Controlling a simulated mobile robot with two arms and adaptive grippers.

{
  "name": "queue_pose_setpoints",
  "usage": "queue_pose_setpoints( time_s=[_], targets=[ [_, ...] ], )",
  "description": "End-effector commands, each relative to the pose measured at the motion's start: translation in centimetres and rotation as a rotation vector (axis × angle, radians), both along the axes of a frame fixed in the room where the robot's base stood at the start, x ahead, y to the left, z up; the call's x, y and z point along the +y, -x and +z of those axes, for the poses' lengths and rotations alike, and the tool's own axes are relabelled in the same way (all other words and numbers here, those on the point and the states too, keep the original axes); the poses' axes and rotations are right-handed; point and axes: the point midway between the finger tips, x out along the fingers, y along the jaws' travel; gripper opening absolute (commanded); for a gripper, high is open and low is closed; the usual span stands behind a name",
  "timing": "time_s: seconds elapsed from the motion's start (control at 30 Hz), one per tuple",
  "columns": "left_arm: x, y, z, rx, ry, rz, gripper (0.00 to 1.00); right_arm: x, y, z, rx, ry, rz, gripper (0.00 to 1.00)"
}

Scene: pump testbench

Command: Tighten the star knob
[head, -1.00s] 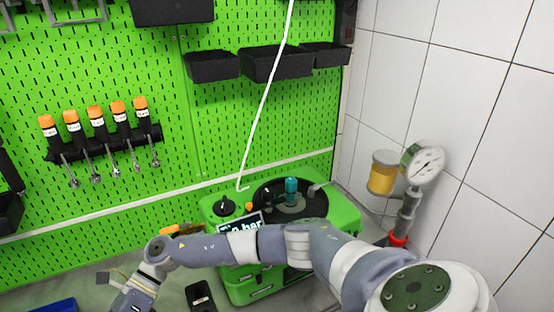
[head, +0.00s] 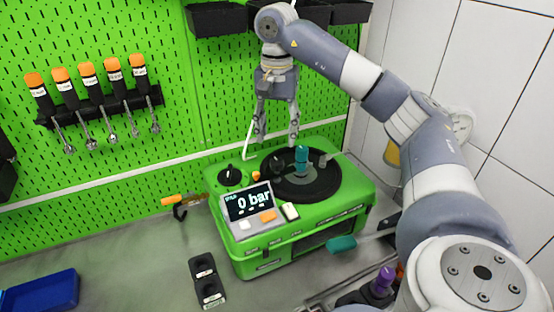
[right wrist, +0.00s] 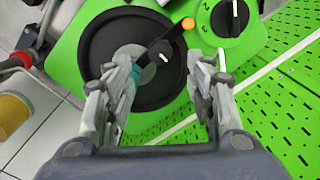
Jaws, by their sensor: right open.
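The green pump testbench (head: 350,190) stands on the worktop with a round black plate (head: 325,185) on top. A dark knob (head: 277,164), which looks like the star knob, sits near the plate's edge beside a teal cylinder (head: 302,155). In the right wrist view the dark knob (right wrist: 166,57) shows a white mark and a black bar beside it. My right gripper (head: 277,138) points down above the knob, open and empty; in the right wrist view its fingers (right wrist: 158,75) stand either side of it, apart from it. The left finger partly hides the teal cylinder (right wrist: 131,80). My left gripper is not in view.
A black dial (head: 231,176) and a display (head: 248,203) reading 0 bar are on the bench. A teal-handled tool (head: 342,244) lies in front. A black holder (head: 207,282) and blue tray (head: 40,292) are on the worktop. Black bins (head: 217,20) hang behind my right arm.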

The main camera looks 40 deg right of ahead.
Motion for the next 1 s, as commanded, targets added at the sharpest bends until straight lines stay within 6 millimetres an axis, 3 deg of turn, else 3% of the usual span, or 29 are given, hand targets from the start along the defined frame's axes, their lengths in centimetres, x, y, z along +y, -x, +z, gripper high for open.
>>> queue_pose_setpoints(
  time_s=[0.03,0.17,0.5,0.87,0.9,1.0],
  targets=[
    [0.0,0.0,-0.6,-0.001,0.000,0.000,0.00,0.1,0.1,-1.3,0.005,-0.002,0.001,0.50],
    [0.0,-0.2,-1.1,-0.002,0.000,0.000,0.00,0.1,0.0,-3.2,0.004,-0.002,0.001,0.50],
    [-0.4,-0.9,0.5,-0.013,0.006,0.000,0.00,0.0,0.1,-7.7,0.003,-0.001,-0.001,0.50],
    [-0.4,-0.9,0.6,-0.013,0.006,0.000,0.00,0.0,0.0,-8.5,0.000,-0.001,-0.001,0.50],
    [-0.4,-0.8,0.6,-0.013,0.006,0.000,0.00,0.0,0.0,-8.5,0.000,-0.001,-0.001,0.48],
    [-0.4,-0.8,0.6,-0.013,0.006,-0.001,0.00,0.0,0.0,-8.5,0.000,-0.002,-0.001,0.25]
  ],
)
